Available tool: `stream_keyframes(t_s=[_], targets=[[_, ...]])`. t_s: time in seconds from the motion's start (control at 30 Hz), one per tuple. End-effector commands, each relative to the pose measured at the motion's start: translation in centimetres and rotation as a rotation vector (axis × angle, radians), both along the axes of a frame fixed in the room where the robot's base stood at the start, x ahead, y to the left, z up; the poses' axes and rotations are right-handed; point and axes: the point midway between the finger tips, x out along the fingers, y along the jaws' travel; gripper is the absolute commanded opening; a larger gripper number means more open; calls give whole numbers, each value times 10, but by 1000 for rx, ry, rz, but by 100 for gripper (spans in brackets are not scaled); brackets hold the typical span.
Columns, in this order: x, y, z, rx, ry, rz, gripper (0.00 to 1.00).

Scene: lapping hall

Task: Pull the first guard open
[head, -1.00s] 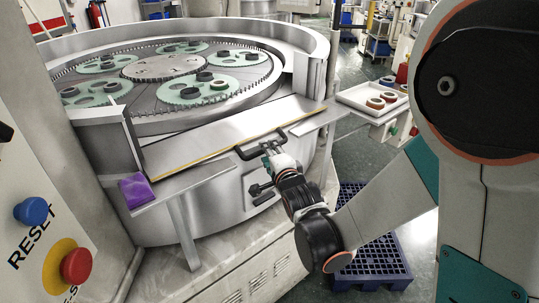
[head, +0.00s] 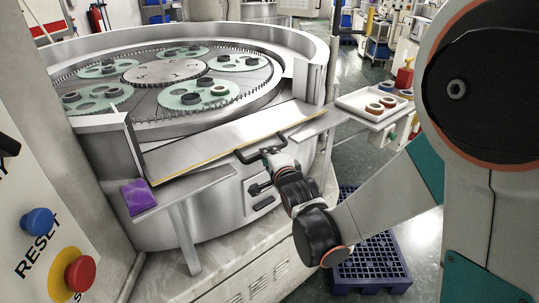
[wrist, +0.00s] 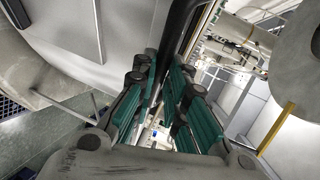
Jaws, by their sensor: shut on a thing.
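The guard (head: 225,142) is a flat metal panel with a yellow front edge, lying across the opening in the round machine's wall. Its black bar handle (head: 243,157) sticks out at the front edge. My gripper (head: 270,154) is at the right part of this handle. In the wrist view the dark handle bar (wrist: 180,30) runs between the green-padded fingers of my gripper (wrist: 165,88), which are closed on it. The exact contact at the fingertips is partly hidden.
Inside the machine are several green carriers (head: 205,92) with rings. A purple cloth (head: 138,196) lies on the left ledge. A white tray with rings (head: 360,109) stands at the right. A blue pallet (head: 372,262) is on the floor. Reset and stop buttons (head: 79,272) are near left.

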Motion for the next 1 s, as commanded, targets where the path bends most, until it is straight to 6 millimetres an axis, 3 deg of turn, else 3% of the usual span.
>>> stream_keyframes(t_s=[0.03,0.3,0.73,0.77,0.83,1.0], targets=[[1,0,15,-11,10,1,0],[4,3,54,-25,27,2,0],[5,4,58,-25,27,3,0],[5,4,58,-25,27,3,20],[5,4,58,-25,28,2,33],[5,4,58,-26,28,2,33]])
